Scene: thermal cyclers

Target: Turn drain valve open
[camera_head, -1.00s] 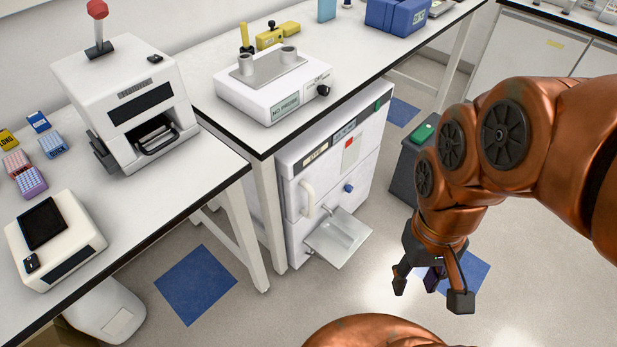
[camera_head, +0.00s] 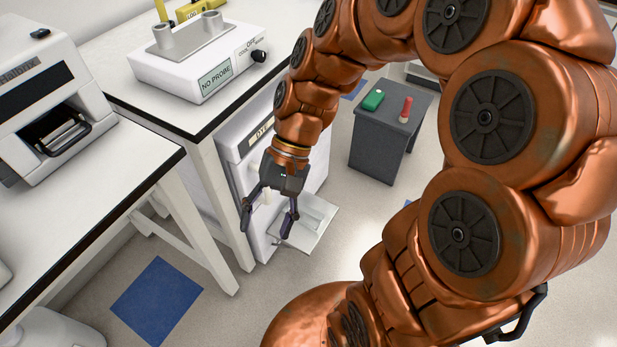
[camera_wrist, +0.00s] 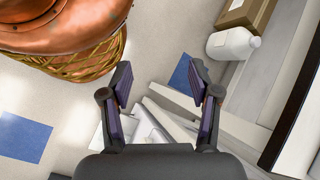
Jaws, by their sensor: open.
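The white cabinet (camera_head: 232,137) stands under the bench, with a pale tray (camera_head: 318,212) sticking out low on its front. My gripper (camera_head: 267,222) is open and empty, pointing down in front of the cabinet, over the near side of the tray in the picture. A pale upright handle (camera_head: 268,197) shows between its fingers. My arm and gripper cover much of the cabinet front, and I cannot make out the drain valve. In the wrist view my gripper (camera_wrist: 160,80) has its fingers spread, with pale surfaces below them and nothing held.
A NO PROBE device (camera_head: 205,75) sits on the bench above the cabinet. A dark grey stand (camera_head: 385,140) with a green item (camera_head: 373,100) and a red-topped item (camera_head: 405,110) stands behind. The bench legs (camera_head: 218,215) are close to the left. Open floor lies in front.

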